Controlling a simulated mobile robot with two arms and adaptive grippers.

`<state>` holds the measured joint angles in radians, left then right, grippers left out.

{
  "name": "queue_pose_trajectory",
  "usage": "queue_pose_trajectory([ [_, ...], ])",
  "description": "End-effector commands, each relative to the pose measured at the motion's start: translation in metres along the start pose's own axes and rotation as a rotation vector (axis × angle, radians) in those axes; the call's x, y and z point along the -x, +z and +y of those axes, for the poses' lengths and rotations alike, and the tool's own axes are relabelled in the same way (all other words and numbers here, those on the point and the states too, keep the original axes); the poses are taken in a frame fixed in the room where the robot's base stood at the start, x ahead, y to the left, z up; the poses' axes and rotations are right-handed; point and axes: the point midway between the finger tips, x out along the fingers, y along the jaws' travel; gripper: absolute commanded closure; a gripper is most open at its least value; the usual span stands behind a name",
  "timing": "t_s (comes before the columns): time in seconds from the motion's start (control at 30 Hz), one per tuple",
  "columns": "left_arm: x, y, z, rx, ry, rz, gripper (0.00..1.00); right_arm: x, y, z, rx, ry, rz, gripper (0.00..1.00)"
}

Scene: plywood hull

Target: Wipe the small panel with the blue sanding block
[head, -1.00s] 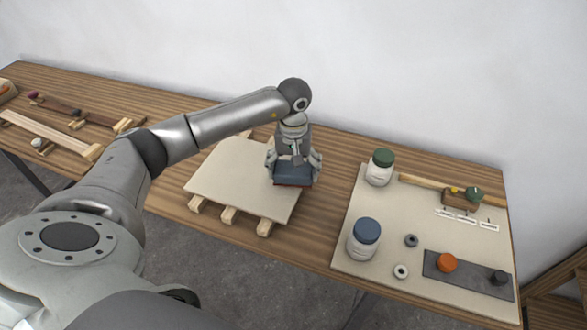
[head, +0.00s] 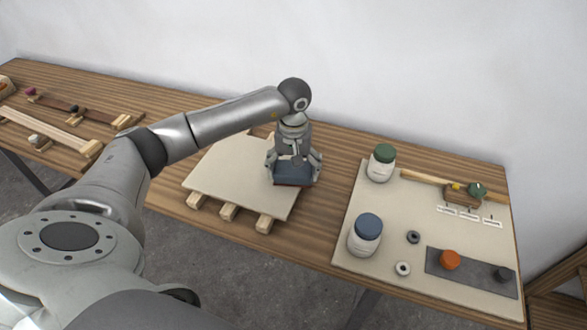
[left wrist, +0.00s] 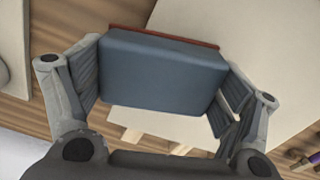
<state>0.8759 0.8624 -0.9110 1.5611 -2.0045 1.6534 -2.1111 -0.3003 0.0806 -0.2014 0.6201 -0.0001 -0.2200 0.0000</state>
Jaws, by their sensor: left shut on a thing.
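The small panel (head: 229,174) is a pale board lying on wooden battens on the workbench. My left gripper (head: 294,172) is shut on the blue sanding block (head: 291,174), which has a reddish underside. The block is at the panel's right edge, and its right part seems to reach past it. I cannot tell whether its underside touches the panel. In the left wrist view the block (left wrist: 160,72) sits between both fingers, with the pale panel (left wrist: 240,50) beyond and beneath it. My right gripper is not in view.
Right of the panel, a pale board (head: 354,268) holds a blue-lidded jar (head: 366,236), a green-lidded jar (head: 381,164), rings, and a dark strip (head: 468,272) with an orange knob (head: 450,260). Wooden pieces (head: 50,132) lie at the left. Bare bench shows between panel and board.

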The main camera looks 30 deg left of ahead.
Motion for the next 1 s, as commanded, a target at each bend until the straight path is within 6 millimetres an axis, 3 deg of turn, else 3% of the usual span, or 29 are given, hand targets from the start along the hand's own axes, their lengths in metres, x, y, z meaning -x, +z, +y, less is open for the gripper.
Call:
queue_pose_trajectory([
  [0.37, -0.004, -0.001, -0.002, 0.001, 0.0, 0.001, 0.32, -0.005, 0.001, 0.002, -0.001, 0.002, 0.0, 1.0],
  [0.8, -0.003, -0.01, -0.035, 0.003, 0.0, 0.002, 0.32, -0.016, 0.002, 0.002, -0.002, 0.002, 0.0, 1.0],
  [1.0, -0.005, -0.011, -0.039, -0.001, 0.001, 0.002, 0.32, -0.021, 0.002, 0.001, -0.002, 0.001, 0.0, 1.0],
])
